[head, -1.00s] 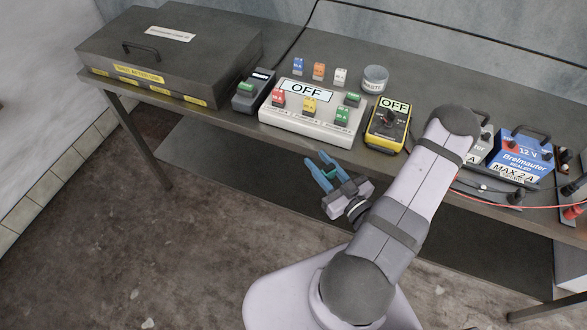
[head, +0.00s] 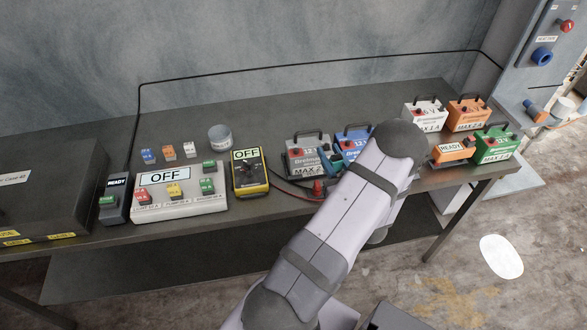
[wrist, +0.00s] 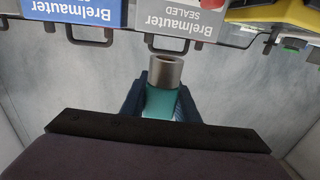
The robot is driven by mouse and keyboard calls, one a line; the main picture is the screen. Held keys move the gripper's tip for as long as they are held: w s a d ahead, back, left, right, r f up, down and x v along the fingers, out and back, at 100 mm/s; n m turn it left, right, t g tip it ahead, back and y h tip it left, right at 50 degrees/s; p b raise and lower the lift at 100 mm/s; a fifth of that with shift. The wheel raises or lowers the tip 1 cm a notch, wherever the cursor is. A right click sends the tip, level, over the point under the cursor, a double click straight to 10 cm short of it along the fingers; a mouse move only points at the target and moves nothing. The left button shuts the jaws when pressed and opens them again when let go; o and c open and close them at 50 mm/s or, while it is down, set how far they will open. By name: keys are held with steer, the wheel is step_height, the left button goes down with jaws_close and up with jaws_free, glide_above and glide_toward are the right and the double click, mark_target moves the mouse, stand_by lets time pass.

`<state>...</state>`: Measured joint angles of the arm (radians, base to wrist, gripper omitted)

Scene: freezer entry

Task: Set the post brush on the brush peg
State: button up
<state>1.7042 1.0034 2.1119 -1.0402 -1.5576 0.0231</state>
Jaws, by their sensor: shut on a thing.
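The post brush (wrist: 163,88) shows in the wrist view as a teal body with a hollow grey metal cylinder at its end. My gripper (wrist: 161,104) is shut on the teal body, with dark blue fingers on both sides. In the head view my gripper (head: 336,163) is mostly hidden behind my arm, with a bit of blue showing in front of the blue battery (head: 352,137). I cannot pick out the brush peg in either view.
A grey battery (head: 306,158) stands beside the blue one, with red leads nearby. Left are a yellow OFF meter (head: 250,178), a jar (head: 220,136) and a white OFF box (head: 180,203). Right are white (head: 428,117), orange (head: 467,116) and green (head: 495,147) batteries. The bench back is clear.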

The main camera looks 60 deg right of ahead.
steer(key=shift+m+g+h, duration=0.7)
steer(key=shift+h, duration=0.2)
steer(key=d, duration=0.1)
steer(key=s+d+f, duration=0.1)
steer(key=d, duration=0.1)
steer(key=s+d, duration=0.1)
steer(key=d, duration=0.1)
steer(key=shift+s+d+f, duration=0.15)
steer(key=shift+d, duration=0.1)
steer(key=shift+f+b, duration=0.1)
steer(key=shift+b, duration=0.2)
steer(key=shift+a+f+b, duration=0.1)
steer(key=shift+f+b, duration=2.4)
steer(key=shift+f, duration=0.3)
steer(key=shift+f+b, duration=1.6)
steer(key=shift+b, duration=0.4)
steer(key=o, duration=1.3)
steer(key=shift+r, duration=0.1)
steer(key=shift+c, duration=0.2)
